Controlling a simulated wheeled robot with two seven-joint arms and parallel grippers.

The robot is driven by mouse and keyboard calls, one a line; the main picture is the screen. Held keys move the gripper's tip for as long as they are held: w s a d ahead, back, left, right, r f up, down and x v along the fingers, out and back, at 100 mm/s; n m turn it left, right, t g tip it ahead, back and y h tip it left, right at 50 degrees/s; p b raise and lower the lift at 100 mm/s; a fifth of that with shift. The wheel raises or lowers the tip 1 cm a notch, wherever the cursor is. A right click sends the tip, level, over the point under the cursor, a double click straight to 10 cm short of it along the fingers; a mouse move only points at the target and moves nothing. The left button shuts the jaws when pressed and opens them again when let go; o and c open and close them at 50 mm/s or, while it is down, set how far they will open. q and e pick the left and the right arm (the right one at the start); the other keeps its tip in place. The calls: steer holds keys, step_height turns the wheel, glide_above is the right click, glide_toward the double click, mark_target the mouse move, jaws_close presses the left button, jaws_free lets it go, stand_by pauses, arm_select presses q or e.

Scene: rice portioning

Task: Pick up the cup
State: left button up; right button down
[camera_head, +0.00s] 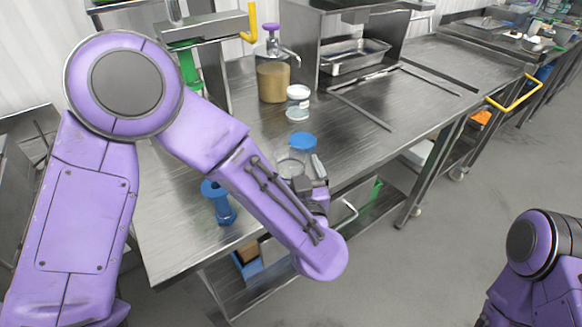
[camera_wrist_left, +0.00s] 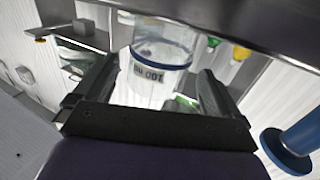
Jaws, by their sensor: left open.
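A clear cup (camera_head: 291,165) with a blue band stands on the steel table, partly hidden by my left arm in the head view. In the left wrist view the cup (camera_wrist_left: 160,52) shows its printed marking and lies between the fingertips in the picture, with a gap on each side. My left gripper (camera_head: 306,182) is at the front edge of the table, beside the cup; in the wrist view its fingers (camera_wrist_left: 152,82) are apart and hold nothing. Whether the cup is fully between the fingers cannot be told. My right gripper is out of view.
A blue spool-like object (camera_head: 221,204) stands left of the cup, also in the wrist view (camera_wrist_left: 294,146). Behind the cup are a blue lid (camera_head: 303,140), a small white-topped jar (camera_head: 298,103) and a brown-filled dispenser (camera_head: 272,82). A steel tray (camera_head: 355,58) is farther back.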

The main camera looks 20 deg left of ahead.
mark_target(288, 154)
arm_select(q)
steer(key=x, duration=0.4)
steer(key=shift+w+a+f+p, duration=0.1)
steer(key=shift+w+f+p, duration=0.1)
steer(key=shift+p, duration=0.2)
steer(key=c, duration=1.1)
steer(key=shift+o, duration=0.2)
step_height(288, 154, up, 10)
